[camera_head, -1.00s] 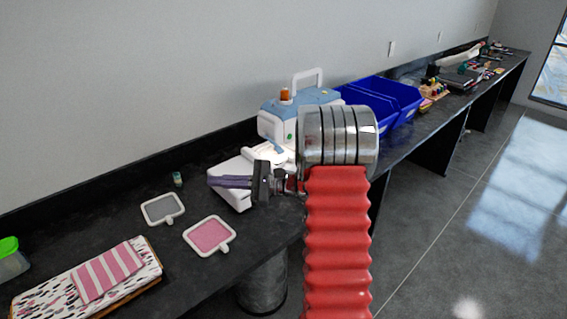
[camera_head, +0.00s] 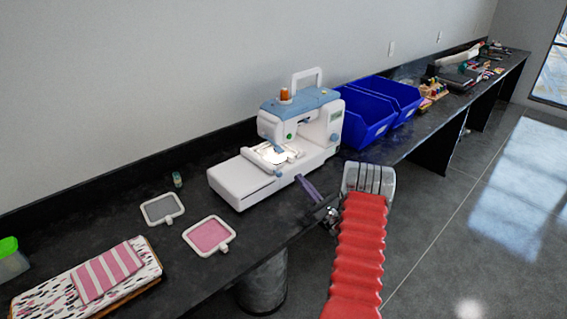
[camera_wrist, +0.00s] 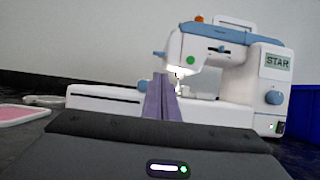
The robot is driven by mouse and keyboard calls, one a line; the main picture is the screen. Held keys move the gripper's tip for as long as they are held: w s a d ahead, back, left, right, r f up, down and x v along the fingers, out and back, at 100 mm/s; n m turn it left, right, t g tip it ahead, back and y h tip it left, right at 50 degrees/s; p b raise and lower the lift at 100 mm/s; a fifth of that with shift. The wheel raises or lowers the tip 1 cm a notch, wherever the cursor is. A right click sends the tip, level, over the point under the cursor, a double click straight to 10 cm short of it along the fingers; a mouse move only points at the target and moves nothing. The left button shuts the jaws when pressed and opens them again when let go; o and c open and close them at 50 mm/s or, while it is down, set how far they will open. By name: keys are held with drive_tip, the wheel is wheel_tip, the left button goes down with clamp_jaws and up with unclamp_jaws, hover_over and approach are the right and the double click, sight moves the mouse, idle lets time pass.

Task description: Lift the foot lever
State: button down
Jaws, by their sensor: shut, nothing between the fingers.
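The sewing machine (camera_head: 318,130) is white with a blue top and stands upright on the dark bench. In the wrist view its head and needle area (camera_wrist: 178,72) are lit, with a green button on the head. I cannot clearly make out the foot lever in either view; my fingers cover part of the area below the needle. My gripper (camera_head: 300,179) has purple fingers, shut and empty, in front of the machine's base near the bench's front edge. In the wrist view the shut fingers (camera_wrist: 160,80) point up toward the needle area, apart from the head.
Blue bins (camera_head: 368,130) stand right of the machine. A pink hoop (camera_head: 208,236), a grey hoop (camera_head: 161,208) and a small spool (camera_head: 177,180) lie to the left. A patterned board with striped cloth (camera_head: 108,272) lies at the front left. The wall is behind.

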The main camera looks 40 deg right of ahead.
drive_tip(key=x, duration=1)
idle(0.3)
